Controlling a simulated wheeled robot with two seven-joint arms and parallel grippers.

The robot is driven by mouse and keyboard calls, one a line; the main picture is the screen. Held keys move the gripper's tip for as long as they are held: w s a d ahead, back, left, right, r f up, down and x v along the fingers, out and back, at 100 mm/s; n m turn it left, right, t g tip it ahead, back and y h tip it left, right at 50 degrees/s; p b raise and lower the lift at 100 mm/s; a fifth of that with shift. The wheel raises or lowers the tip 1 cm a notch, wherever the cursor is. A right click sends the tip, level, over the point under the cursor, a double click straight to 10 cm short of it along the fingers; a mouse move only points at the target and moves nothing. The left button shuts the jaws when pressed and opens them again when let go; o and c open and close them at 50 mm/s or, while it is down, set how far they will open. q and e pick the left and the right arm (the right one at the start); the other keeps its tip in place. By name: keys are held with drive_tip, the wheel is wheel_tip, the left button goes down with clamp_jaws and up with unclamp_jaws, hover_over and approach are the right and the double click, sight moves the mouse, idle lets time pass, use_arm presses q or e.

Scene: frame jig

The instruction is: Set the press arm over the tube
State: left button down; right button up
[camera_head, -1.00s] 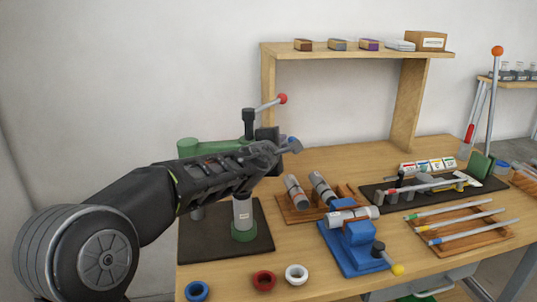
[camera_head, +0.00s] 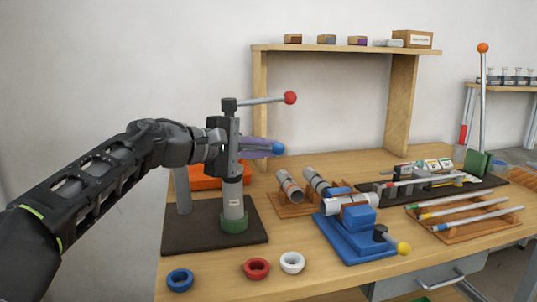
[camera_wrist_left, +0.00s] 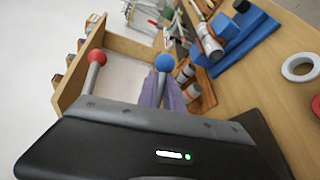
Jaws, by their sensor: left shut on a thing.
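The press stands on a dark base plate (camera_head: 190,242) at the left of the table, with a grey column (camera_head: 183,192). Its press arm carries a dark head (camera_head: 229,140), a lever with a red ball (camera_head: 290,97) and a handle with a blue ball (camera_head: 278,148). The head appears directly above the grey tube (camera_head: 233,200), which stands upright in a green holder (camera_head: 233,225). My left gripper (camera_head: 214,142) is shut on the press arm; its fingertips are mostly hidden by the head. The wrist view shows the red ball (camera_wrist_left: 97,57) and blue ball (camera_wrist_left: 164,62).
Blue, red and white rings (camera_head: 292,262) lie along the front edge. A blue fixture (camera_head: 352,240), a rack with tubes (camera_head: 290,187) and a tray of rods (camera_head: 465,215) stand to the right. An orange bin (camera_head: 205,183) and the wooden shelf (camera_head: 345,48) are behind.

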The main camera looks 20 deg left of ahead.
use_arm(q)
drive_tip(key=shift+s+f, duration=0.1)
drive_tip(key=shift+f, duration=0.05)
drive_tip(key=c, duration=1.5)
unclamp_jaws()
drive_tip(key=shift+s, duration=0.1)
drive_tip(key=shift+s+a, duration=0.1)
drive_tip(key=v, duration=0.7)
drive_tip(key=shift+s, duration=0.25)
drive_tip(key=shift+a, duration=0.15)
